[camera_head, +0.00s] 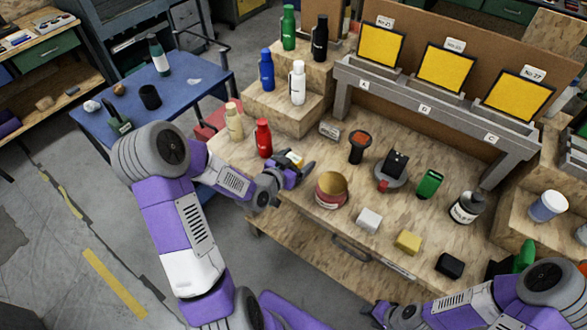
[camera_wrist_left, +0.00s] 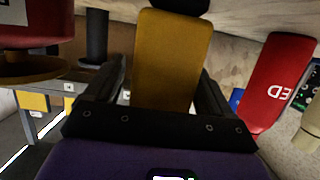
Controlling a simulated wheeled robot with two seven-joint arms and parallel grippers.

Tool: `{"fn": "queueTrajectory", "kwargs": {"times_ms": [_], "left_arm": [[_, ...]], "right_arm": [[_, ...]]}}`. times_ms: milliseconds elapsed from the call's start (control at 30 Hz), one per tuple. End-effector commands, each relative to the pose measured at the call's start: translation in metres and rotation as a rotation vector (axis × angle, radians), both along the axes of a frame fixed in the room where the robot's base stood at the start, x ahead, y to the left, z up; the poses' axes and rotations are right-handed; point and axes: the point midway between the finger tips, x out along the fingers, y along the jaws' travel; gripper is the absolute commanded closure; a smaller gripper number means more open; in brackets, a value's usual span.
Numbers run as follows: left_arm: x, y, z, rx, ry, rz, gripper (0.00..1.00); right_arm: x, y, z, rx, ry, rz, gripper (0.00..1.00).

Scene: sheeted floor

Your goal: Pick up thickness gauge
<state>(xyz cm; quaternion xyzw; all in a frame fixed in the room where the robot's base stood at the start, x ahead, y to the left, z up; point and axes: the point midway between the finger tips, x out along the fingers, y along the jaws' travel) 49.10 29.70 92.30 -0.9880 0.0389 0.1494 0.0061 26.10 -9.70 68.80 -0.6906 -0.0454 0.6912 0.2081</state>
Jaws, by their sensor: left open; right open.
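The gripper hides part of the device in the head view. My right gripper (camera_head: 382,311) is at the bottom, in front of the bench and away from the device; it is open.
The red bottle (camera_head: 263,138) stands close left of my left gripper. A round red tin (camera_head: 331,190) stands close to its right. A black-and-orange tool (camera_head: 359,146) stands behind the tin. White (camera_head: 369,220), yellow (camera_head: 408,242) and black (camera_head: 450,264) blocks line the front edge.

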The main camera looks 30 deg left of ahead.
Motion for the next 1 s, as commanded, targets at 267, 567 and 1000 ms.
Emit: {"fn": "queueTrajectory", "kwargs": {"times_ms": [267,567,1000], "left_arm": [[0.000,0.000,0.000,0.000,0.001,0.000,0.31],[0.000,0.000,0.000,0.000,0.001,0.000,0.77],[0.000,0.000,0.029,0.004,-0.004,0.000,0.78]], "right_arm": [[0.000,0.000,0.000,0.000,0.000,0.000,0.57],[0.000,0.000,0.000,0.000,0.000,0.000,0.57],[0.000,0.000,0.009,0.000,0.000,0.000,0.57]]}}
